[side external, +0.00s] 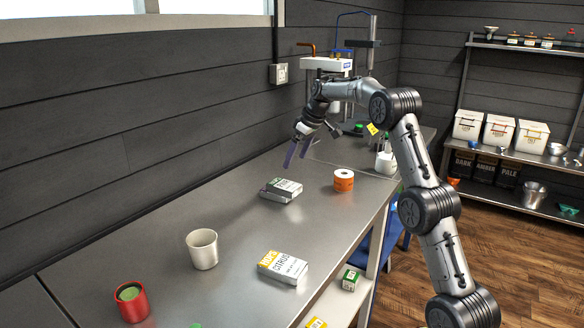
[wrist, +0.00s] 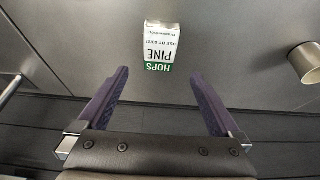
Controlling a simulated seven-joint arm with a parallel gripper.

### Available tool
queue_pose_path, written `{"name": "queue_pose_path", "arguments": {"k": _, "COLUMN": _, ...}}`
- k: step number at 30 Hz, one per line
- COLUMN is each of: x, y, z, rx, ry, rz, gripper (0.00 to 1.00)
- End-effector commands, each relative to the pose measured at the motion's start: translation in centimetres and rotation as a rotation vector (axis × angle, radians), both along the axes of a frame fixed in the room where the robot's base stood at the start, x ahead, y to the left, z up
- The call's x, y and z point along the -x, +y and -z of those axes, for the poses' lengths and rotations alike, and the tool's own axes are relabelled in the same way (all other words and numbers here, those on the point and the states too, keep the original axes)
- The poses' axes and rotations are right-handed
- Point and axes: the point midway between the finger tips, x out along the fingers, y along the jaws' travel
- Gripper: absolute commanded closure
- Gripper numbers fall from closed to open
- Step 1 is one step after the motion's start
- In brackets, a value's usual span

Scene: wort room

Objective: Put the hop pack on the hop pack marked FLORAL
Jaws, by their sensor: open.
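A white hop pack with a green band, marked PINE in the wrist view (wrist: 161,50), lies near the middle of the bench in the side view (side external: 287,186). A white hop pack with a yellow band, marked CITRUS (side external: 283,266), lies flat nearer the front. My gripper (side external: 296,157) is open and empty, above and behind the PINE pack. In the wrist view its purple fingers (wrist: 160,78) are spread, with the pack beyond their tips.
A cream cup (side external: 202,249) and a red tin (side external: 131,301) stand toward the left front; a cup also shows at the wrist view's right edge (wrist: 307,62). Bare steel bench (side external: 245,225) lies between them.

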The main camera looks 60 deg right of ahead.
Motion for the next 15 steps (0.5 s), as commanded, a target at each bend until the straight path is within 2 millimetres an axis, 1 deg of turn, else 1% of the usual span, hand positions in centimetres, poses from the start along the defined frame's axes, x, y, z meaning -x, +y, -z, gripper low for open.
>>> {"name": "queue_pose_path", "arguments": {"k": 2, "x": 0.2, "y": 0.0, "z": -0.5, "rx": 0.001, "ry": 0.000, "rz": 0.001, "gripper": 0.00}}
{"name": "queue_pose_path", "arguments": {"k": 4, "x": 0.4, "y": 0.4, "z": -1.1, "rx": 0.001, "ry": -0.001, "rz": 0.000, "gripper": 0.00}}
{"name": "queue_pose_path", "arguments": {"k": 5, "x": 0.5, "y": 0.8, "z": -1.5, "rx": 0.002, "ry": -0.002, "rz": 0.000, "gripper": 0.00}}
{"name": "queue_pose_path", "arguments": {"k": 7, "x": 1.0, "y": 2.3, "z": -2.6, "rx": 0.004, "ry": -0.004, "rz": -0.001, "gripper": 0.00}}
{"name": "queue_pose_path", "arguments": {"k": 8, "x": 1.4, "y": 3.3, "z": -3.2, "rx": 0.005, "ry": -0.004, "rz": -0.002, "gripper": 0.00}}
{"name": "queue_pose_path", "arguments": {"k": 11, "x": 3.1, "y": 7.3, "z": -5.5, "rx": 0.009, "ry": -0.006, "rz": -0.002, "gripper": 0.00}}
{"name": "queue_pose_path", "arguments": {"k": 12, "x": 4.1, "y": 9.2, "z": -6.4, "rx": 0.010, "ry": -0.008, "rz": -0.001, "gripper": 0.00}}
{"name": "queue_pose_path", "arguments": {"k": 14, "x": 5.8, "y": 11.8, "z": -7.5, "rx": 0.012, "ry": -0.010, "rz": 0.000, "gripper": 0.00}}
{"name": "queue_pose_path", "arguments": {"k": 15, "x": 7.1, "y": 13.6, "z": -8.1, "rx": 0.014, "ry": -0.011, "rz": 0.000, "gripper": 0.00}}
